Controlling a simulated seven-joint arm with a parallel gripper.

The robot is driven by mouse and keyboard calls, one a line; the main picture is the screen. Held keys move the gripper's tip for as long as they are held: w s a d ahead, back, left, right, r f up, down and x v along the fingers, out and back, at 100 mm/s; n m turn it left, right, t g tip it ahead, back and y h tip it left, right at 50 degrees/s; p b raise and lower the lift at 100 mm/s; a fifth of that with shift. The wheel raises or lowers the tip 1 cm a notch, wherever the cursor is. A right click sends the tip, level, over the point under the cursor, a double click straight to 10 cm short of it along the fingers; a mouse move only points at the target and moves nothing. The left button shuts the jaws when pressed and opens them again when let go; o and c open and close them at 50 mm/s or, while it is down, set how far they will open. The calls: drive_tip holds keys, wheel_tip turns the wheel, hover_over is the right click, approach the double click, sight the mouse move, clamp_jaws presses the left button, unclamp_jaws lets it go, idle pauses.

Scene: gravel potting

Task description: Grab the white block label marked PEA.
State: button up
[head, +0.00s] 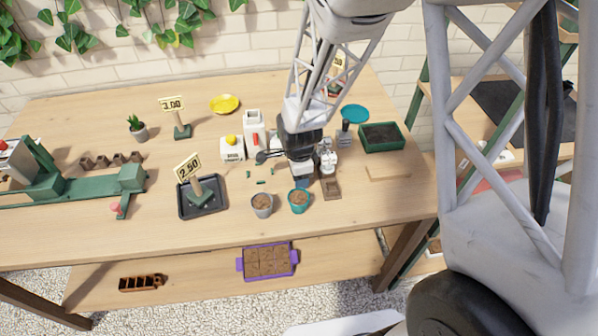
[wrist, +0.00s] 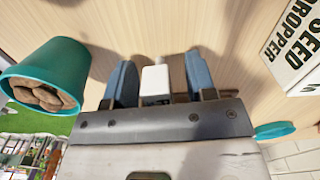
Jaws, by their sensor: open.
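My gripper (wrist: 158,80) is open, pointing down at the wooden table, with one blue finger pad on each side. A small white block (wrist: 155,82) shows between the pads in the wrist view, closer to the left pad. A brown piece (wrist: 178,76) stands beside it, next to the right pad. In the head view my gripper (head: 302,180) is low over the table behind the teal pot, and I cannot make out the white block there.
A teal pot (wrist: 52,72) with brown lumps is left of my gripper; it also shows in the head view (head: 299,204). A grey pot (head: 262,208) stands beside it. A SEED DROPPER box (wrist: 298,48) is at right in the wrist view. A wooden tray (head: 331,190) lies nearby.

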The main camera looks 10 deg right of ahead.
clamp_jaws()
idle(0.3)
drive_tip(key=shift+r, duration=0.15)
drive_tip(key=shift+r, duration=4.85)
